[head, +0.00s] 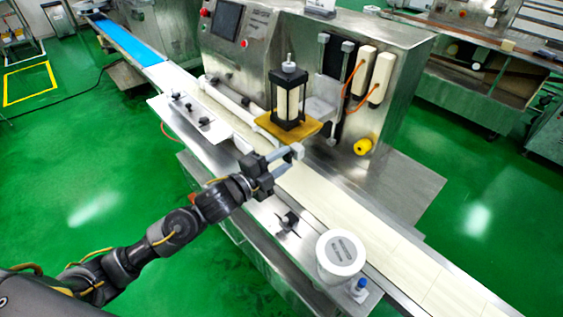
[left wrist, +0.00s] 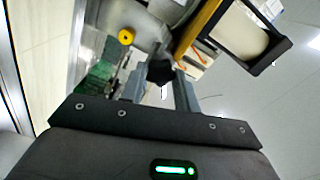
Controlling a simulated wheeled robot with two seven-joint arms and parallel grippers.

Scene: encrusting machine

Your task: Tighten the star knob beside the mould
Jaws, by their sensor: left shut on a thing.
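The mould (head: 289,103), a black frame around a pale cylinder, stands on a yellow plate (head: 262,123) at the front of the steel machine. The mould is at the upper right in the left wrist view (left wrist: 238,38). My left gripper (head: 288,160) is over the conveyor, just in front of the yellow plate. In the left wrist view, its two grey fingers are shut on the dark star knob (left wrist: 160,72), seen between their tips. The head view does not clearly show this knob. My right gripper is in neither view.
A yellow round knob (head: 363,146) sits on the machine face to the right. Side plates with black knobs (head: 287,222) flank the pale conveyor belt (head: 345,210).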

